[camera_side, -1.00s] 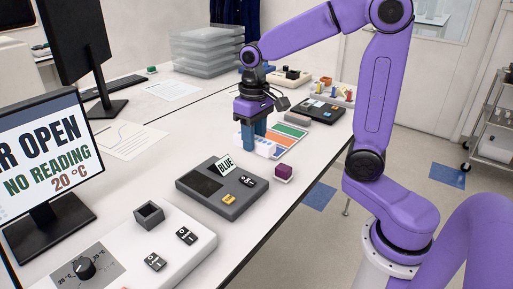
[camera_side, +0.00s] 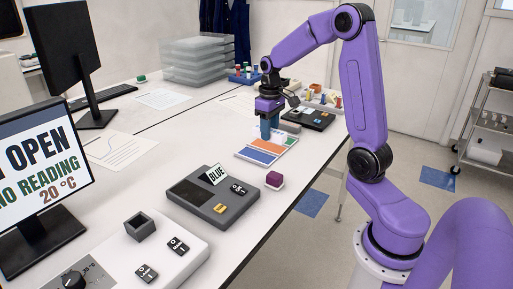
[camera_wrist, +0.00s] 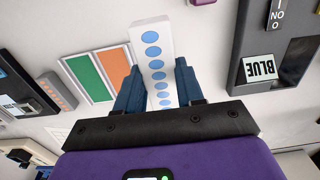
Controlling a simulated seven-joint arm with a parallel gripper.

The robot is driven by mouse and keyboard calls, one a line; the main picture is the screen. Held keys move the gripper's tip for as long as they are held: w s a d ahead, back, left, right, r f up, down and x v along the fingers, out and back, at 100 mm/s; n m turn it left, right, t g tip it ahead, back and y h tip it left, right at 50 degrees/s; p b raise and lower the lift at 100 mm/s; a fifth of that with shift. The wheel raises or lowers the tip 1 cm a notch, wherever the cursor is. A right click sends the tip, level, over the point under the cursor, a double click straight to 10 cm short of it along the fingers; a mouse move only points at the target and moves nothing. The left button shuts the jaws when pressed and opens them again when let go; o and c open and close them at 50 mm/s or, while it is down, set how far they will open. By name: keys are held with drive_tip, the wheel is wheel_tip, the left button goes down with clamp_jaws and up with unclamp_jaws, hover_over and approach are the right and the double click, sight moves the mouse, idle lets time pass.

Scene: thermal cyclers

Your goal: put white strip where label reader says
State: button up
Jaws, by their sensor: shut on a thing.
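My gripper (camera_side: 269,135) is shut on the white strip (camera_wrist: 152,50), a white bar with a row of blue round dots. In the wrist view the strip runs out from between the two blue fingers. In the side view the fingers mostly hide it, above or at the far part of the coloured mat (camera_side: 243,155). I cannot tell whether it touches the mat. The mat's green panel (camera_wrist: 85,75) and orange panel (camera_wrist: 113,67) show in the wrist view; a blue panel (camera_side: 251,156) shows in the side view. The grey label reader (camera_side: 190,192) bears a card (camera_side: 216,174) reading BLUE.
A dark device (camera_side: 309,118) and a rack with coloured pieces (camera_side: 322,101) lie beyond the gripper. The monitor (camera_side: 45,165) reads OPEN, NO READING, 20 °C. Clear table lies left of the mat.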

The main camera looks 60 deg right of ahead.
hover_over(256, 155)
wheel_tip(256, 155, down, 7)
drive_tip(key=shift+s, duration=0.15)
drive_tip(key=shift+f, duration=1.55)
drive_tip(key=o, duration=0.9)
drive_tip(key=shift+f, duration=0.1)
drive_tip(key=shift+c, duration=0.2)
